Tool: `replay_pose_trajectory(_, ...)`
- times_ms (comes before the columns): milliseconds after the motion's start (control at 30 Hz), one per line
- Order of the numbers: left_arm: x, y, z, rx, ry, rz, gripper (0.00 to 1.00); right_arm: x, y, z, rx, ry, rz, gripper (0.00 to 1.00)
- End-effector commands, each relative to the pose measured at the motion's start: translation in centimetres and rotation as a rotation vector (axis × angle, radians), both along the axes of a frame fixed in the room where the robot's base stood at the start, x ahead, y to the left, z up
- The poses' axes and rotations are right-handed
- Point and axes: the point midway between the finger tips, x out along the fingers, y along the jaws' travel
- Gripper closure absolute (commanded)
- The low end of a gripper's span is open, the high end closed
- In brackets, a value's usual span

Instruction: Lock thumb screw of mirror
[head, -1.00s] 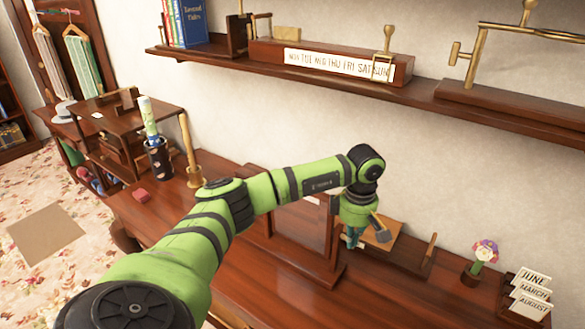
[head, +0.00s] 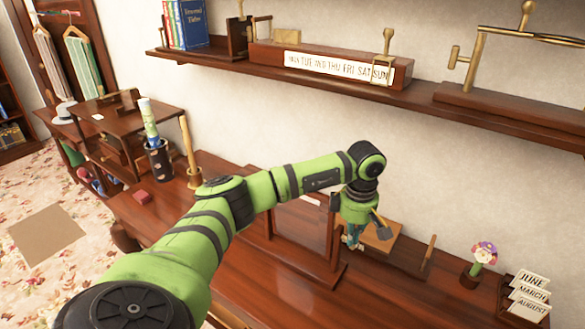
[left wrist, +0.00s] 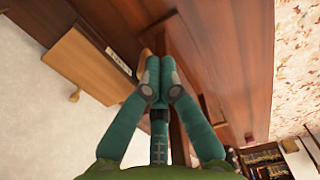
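The mirror (head: 303,228) stands on the wooden desk in a dark wooden frame, partly hidden by my left arm. My left gripper (head: 352,240) points down at the right side of the mirror frame. In the left wrist view, the green fingers of my left gripper (left wrist: 160,78) are drawn together at their tips. A small tan piece shows just beyond the tips, beside the dark wood of the frame. I cannot tell whether it is the thumb screw or whether the fingers grip it. My right gripper is in neither view.
A light wooden board (head: 383,238) and a dark tray lie right of the gripper. A flower pot (head: 470,276) and month cards (head: 528,297) stand further right. A wall shelf (head: 340,82) runs above. The desk front (head: 245,290) is clear.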

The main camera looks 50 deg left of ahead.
Motion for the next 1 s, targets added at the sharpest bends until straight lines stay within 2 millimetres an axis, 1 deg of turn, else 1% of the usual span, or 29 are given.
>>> replay_pose_trajectory(200, -0.3, 0.0, 1.0, 0.000, 0.001, 0.001, 1.00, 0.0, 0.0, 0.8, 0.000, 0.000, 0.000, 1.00)
replay_pose_trajectory(367, -0.4, -0.1, 1.4, 0.000, 0.002, 0.000, 1.00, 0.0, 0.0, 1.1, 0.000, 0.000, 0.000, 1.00)
replay_pose_trajectory(767, -0.3, -0.1, 1.3, 0.000, 0.001, 0.000, 1.00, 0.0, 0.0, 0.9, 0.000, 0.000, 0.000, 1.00)
replay_pose_trajectory(1000, 0.5, 0.0, 1.2, 0.000, 0.001, 0.000, 1.00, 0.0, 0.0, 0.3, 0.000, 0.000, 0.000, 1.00)
